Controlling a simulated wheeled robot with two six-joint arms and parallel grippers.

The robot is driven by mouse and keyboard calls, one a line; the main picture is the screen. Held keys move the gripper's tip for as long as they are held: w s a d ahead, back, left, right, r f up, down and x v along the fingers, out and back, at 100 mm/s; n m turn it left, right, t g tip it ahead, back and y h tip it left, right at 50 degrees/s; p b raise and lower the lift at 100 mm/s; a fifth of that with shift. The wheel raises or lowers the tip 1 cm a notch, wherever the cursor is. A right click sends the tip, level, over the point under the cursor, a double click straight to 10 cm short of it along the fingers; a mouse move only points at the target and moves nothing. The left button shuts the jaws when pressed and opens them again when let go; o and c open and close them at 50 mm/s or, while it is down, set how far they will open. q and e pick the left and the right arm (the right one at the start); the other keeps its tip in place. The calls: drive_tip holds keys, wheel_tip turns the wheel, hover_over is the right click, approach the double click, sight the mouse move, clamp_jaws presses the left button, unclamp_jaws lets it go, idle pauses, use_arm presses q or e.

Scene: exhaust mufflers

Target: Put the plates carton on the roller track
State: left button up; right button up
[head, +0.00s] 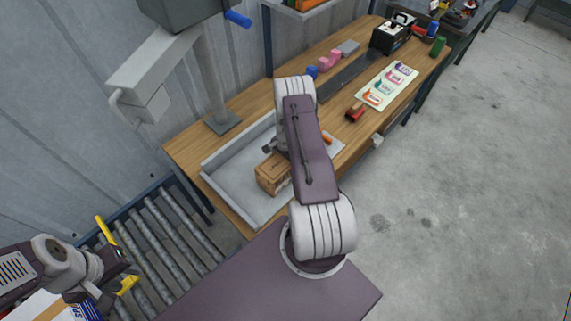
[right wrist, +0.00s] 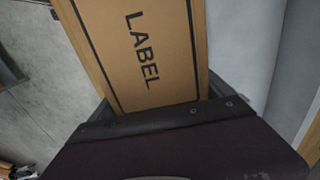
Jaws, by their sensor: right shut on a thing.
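A brown cardboard carton (head: 272,174) shows at the grey tray on the wooden bench, partly behind my right arm; whether it touches the tray is unclear. In the right wrist view a brown carton (right wrist: 140,50) printed "LABEL" fills the space before my right gripper (right wrist: 165,115), which is shut on it. No plates marking is readable. The roller track (head: 160,240) runs at lower left, its visible rollers bare. My left gripper (head: 112,288) is at the lower left, by the track's near end; its jaw opening is unclear.
The tray (head: 222,188) has raised walls. A grey post with a boxy head (head: 208,90) stands behind it. A red-handled stamp (head: 355,112), a printed sheet (head: 388,85) and a black machine (head: 392,35) are farther along the bench. A white-and-blue box (head: 62,308) lies below my left gripper.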

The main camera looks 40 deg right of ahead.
drive_tip(key=shift+r+b, duration=0.35)
drive_tip(key=shift+r, duration=0.45)
drive_tip(key=r, duration=0.1)
drive_tip(key=r+b, duration=0.1)
drive_tip(key=r, duration=0.1)
drive_tip(key=shift+s+d, duration=0.15)
drive_tip(key=shift+s, duration=0.25)
drive_tip(key=s+d+r+b, duration=0.2)
drive_tip(key=s+r, duration=0.4)
drive_tip(key=s, duration=0.4)
drive_tip(key=shift+s+d+r+b, duration=0.2)
drive_tip(key=shift+s+d+b, duration=0.05)
drive_tip(key=shift+s+b, duration=0.05)
